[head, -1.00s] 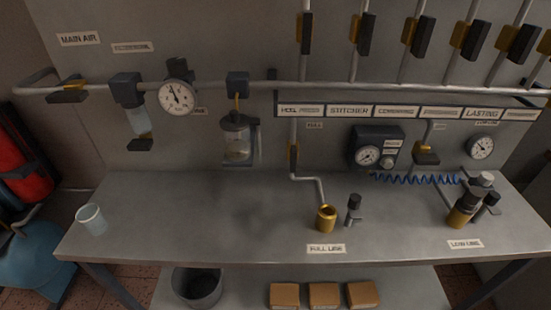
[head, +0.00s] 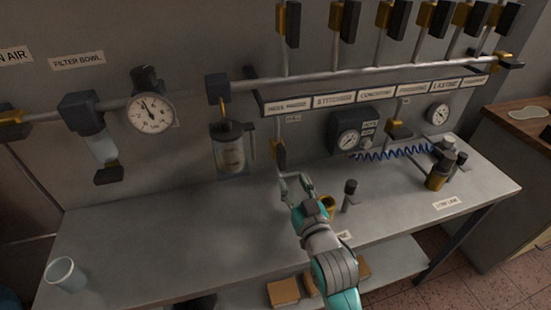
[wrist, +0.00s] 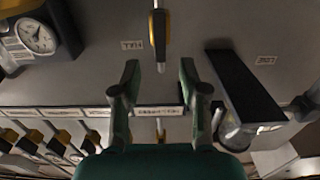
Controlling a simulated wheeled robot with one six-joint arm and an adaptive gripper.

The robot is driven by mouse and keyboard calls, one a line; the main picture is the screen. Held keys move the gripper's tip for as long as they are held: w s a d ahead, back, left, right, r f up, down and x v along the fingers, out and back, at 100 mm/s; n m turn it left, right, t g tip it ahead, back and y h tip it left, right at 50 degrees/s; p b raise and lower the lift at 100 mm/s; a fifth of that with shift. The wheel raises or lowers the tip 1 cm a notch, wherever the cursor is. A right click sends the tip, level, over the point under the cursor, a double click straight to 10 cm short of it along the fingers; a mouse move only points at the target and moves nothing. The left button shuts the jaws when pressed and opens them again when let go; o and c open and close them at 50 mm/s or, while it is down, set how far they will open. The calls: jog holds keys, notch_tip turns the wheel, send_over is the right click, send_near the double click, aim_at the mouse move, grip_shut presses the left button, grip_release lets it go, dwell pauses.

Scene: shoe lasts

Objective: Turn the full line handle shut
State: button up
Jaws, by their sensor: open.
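The full line handle (head: 279,152) is a small dark lever on a yellow valve body, on the vertical pipe that drops from the manifold to the bench. It also shows in the wrist view (wrist: 159,32) at the top middle, lying lengthwise along the pipe. A small tag (wrist: 131,45) sits beside it on the wall. My gripper (head: 294,181) is in front of and a little below the handle in the head view. In the wrist view the two fingers (wrist: 159,72) are apart and empty, with the handle lined up with the gap beyond the tips, not touched.
A filter jar (head: 230,152) hangs left of the handle. A regulator box (head: 352,128) is to the right. The bench's left half is mostly clear.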

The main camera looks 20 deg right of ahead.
aim_at(283, 161)
jog(key=w, duration=1)
jog(key=shift+w, duration=0.15)
grip_shut()
